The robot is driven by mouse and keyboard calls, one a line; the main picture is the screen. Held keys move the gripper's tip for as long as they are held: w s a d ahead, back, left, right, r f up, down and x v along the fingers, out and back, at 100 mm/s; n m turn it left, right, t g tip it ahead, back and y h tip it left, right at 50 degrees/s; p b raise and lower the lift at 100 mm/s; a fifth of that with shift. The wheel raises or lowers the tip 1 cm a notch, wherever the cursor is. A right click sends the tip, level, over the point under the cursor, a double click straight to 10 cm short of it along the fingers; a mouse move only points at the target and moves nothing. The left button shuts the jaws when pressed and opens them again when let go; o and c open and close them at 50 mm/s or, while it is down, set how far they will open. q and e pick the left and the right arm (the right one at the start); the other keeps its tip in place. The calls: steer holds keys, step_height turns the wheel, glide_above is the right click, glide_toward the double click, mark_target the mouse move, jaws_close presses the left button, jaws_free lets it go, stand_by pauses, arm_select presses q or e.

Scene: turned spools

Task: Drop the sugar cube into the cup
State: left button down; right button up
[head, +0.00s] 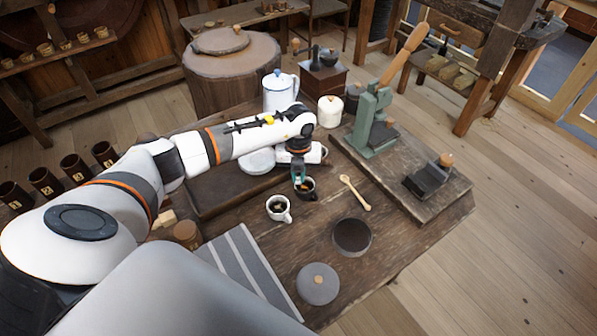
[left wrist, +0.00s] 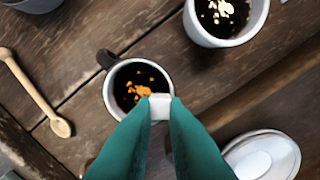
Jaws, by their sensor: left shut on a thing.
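My left gripper (head: 299,181) is shut on a small white sugar cube (left wrist: 160,108), held between its green fingertips. In the left wrist view the cube overlaps the near rim of a dark-handled cup (left wrist: 122,97); its exact height over the cup is unclear. That cup holds dark liquid with orange bits floating on it. In the head view this dark cup (head: 309,194) is right below the gripper, partly hidden by it. A white cup (head: 279,214) with dark liquid and pale bits stands beside it; it also shows in the left wrist view (left wrist: 226,42). My right gripper is not in view.
A wooden spoon (head: 356,193) lies right of the cups. A dark bowl (head: 352,237) and a round grey lid (head: 318,284) are nearer the front. A striped cloth (head: 250,270) lies at left. A green lever press (head: 372,120), white jar (head: 330,111) and blue-rimmed pot (head: 278,94) stand behind.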

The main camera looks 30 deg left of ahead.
mark_target(298, 178)
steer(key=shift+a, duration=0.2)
arm_select(q)
steer(key=c, duration=1.4)
jaws_free()
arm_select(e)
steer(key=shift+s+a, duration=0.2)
